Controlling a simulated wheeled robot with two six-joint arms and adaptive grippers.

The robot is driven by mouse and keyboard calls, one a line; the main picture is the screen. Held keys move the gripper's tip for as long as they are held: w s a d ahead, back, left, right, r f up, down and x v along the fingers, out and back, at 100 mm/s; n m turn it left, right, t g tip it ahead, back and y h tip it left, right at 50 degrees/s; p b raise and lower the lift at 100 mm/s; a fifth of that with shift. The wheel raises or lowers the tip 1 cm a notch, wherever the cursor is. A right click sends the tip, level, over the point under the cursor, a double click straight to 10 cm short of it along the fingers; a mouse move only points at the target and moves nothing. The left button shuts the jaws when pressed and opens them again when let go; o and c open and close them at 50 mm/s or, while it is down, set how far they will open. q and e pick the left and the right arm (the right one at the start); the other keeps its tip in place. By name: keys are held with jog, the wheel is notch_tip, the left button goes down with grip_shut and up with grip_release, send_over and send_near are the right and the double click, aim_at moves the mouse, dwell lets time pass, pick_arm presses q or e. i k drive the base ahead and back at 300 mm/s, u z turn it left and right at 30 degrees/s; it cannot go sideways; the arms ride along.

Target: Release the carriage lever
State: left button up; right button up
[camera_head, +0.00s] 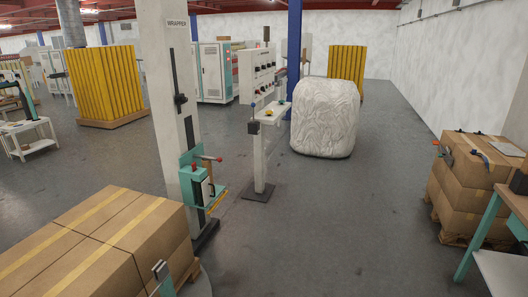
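The wrapper's pale mast (163,60) stands left of centre with a dark vertical slot. A teal carriage (188,178) sits low on the mast, above the floor. Neither of my grippers can be made out in the view, and nothing is seen touching the lever.
Taped cartons (95,235) fill the lower left beside the mast. A control panel stand (259,155) and a wrapped white load (325,118) stand behind. More cartons (465,190) and a teal-legged bench (478,238) are at right. The middle floor is clear.

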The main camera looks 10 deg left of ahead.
aim_at(206, 157)
jog(key=u, duration=0.3)
jog(key=i, duration=1.35)
jog(key=z, duration=0.45)
jog(key=i, duration=2.1)
jog(key=u, duration=0.8)
jog(key=i, duration=0.3)
jog(key=u, duration=0.25)
